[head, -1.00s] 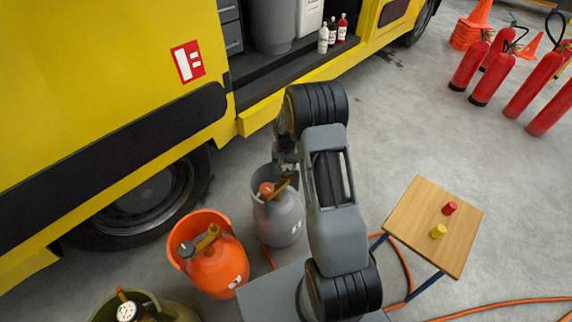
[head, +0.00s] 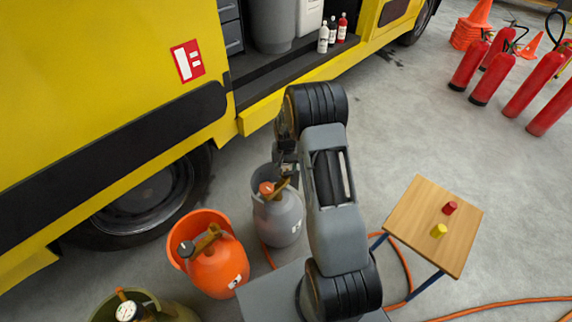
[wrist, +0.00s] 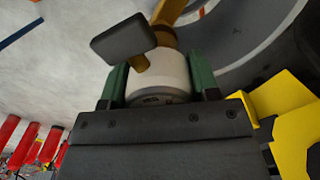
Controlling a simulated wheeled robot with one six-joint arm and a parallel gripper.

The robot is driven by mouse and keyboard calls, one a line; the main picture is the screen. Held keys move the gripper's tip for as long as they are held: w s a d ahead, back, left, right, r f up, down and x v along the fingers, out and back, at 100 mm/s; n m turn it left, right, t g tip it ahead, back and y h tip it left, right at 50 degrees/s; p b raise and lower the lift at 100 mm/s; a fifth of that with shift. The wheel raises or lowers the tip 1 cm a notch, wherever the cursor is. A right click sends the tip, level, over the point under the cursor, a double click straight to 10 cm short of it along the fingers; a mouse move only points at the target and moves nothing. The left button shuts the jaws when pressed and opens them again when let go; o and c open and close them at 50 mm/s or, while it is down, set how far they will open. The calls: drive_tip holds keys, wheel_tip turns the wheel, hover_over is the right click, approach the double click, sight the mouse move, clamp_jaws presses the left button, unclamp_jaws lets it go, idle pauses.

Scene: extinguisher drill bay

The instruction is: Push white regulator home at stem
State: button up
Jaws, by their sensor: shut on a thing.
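The white regulator (wrist: 170,72) is a pale cylinder between the green fingers of my gripper (wrist: 159,80) in the wrist view. The fingers are shut on its two sides. A brass stem (wrist: 167,14) meets its far end, and a dark grey block on a brass stub (wrist: 123,38) overlaps it. I cannot tell how far on it sits. In the head view my gripper (head: 286,163) is at the valve of a grey gas cylinder (head: 279,218), which has an orange knob (head: 266,189) and a brass fitting. The regulator is hidden there by my arm.
An orange cylinder (head: 217,268) stands to the left, and an olive one (head: 165,308) at bottom left. A yellow truck (head: 110,60) rises behind. A small wooden table (head: 415,215) with red and yellow caps stands right. An orange hose (head: 400,262) crosses the floor.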

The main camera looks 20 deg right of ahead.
drive_tip(key=shift+f+b, duration=0.35)
drive_tip(key=shift+f, duration=0.2)
drive_tip(key=o, duration=1)
drive_tip(key=s+a+r+n+t+p, duration=0.15)
drive_tip(key=r+p, duration=0.35)
drive_tip(key=r, duration=0.7)
drive_tip(key=s+a+r+p, duration=0.25)
drive_tip(key=r+p, duration=0.25)
drive_tip(key=r, duration=0.7)
drive_tip(key=s+a+r+n+p, duration=0.1)
drive_tip(key=s+a+r+p, duration=0.15)
drive_tip(key=r+p, duration=0.65)
drive_tip(key=s+a+r+n+p, duration=0.1)
drive_tip(key=s+r+p, duration=0.2)
drive_tip(key=s+r, duration=0.2)
drive_tip(key=s+a+r+n+t+p, duration=0.1)
drive_tip(key=s+r+p, duration=0.2)
drive_tip(key=s+r, duration=0.2)
drive_tip(key=s+a+r+n+t+p, duration=0.1)
drive_tip(key=s+a+r+p, duration=0.1)
drive_tip(key=s+r, duration=0.3)
wheel_tip(320, 180, up, 5)
drive_tip(key=shift+s+a+f+n+p, duration=0.1)
drive_tip(key=shift+n+p, duration=0.15)
drive_tip(key=shift+p, duration=0.2)
